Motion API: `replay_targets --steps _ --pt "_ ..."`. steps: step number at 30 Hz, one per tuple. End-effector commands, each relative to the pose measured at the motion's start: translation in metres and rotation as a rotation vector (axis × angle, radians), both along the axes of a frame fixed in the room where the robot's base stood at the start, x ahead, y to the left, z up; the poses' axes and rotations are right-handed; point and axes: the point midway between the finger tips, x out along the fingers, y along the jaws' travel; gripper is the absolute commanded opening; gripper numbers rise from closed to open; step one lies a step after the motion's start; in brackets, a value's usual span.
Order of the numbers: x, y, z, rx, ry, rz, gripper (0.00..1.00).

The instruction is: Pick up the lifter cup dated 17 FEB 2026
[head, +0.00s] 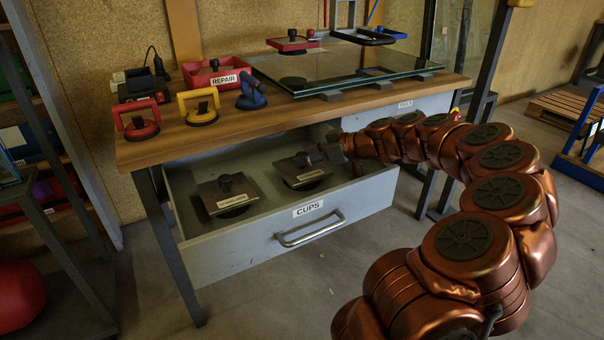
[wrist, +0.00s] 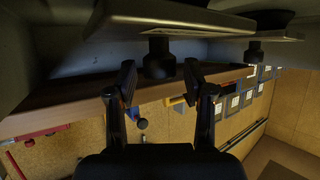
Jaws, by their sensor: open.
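Two lifter cups stand in the open drawer (head: 240,248) marked CUPS, each with a dark square plate, a black knob and a pale label. One is the left cup (head: 228,190), the other the right cup (head: 303,173). Their labels are too small to read, so I cannot tell which is dated 17 FEB 2026. My gripper (head: 326,143) is over the drawer, beside the right cup's knob. In the wrist view, which looks upside down, my gripper (wrist: 160,75) is open, with a black knob (wrist: 159,58) between or just beyond its fingertips. Another knob (wrist: 254,52) shows at the right.
The wooden bench top (head: 170,147) overhangs the drawer's back. On it are a red lifter (head: 138,125), a yellow one (head: 200,110), a blue one (head: 251,97), a red REPAIR tray (head: 240,66) and a glass sheet (head: 330,65). The drawer's front wall and handle (head: 310,232) stand nearest me.

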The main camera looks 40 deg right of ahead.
Motion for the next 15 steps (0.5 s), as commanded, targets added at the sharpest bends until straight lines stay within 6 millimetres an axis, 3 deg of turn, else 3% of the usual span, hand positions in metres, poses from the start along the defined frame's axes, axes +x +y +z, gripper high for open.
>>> replay_targets --steps 6,15 --pt "0.025 0.014 -0.012 0.0 0.001 0.002 0.52" --pt "0.033 0.018 -0.014 0.0 -0.001 -0.001 0.52"
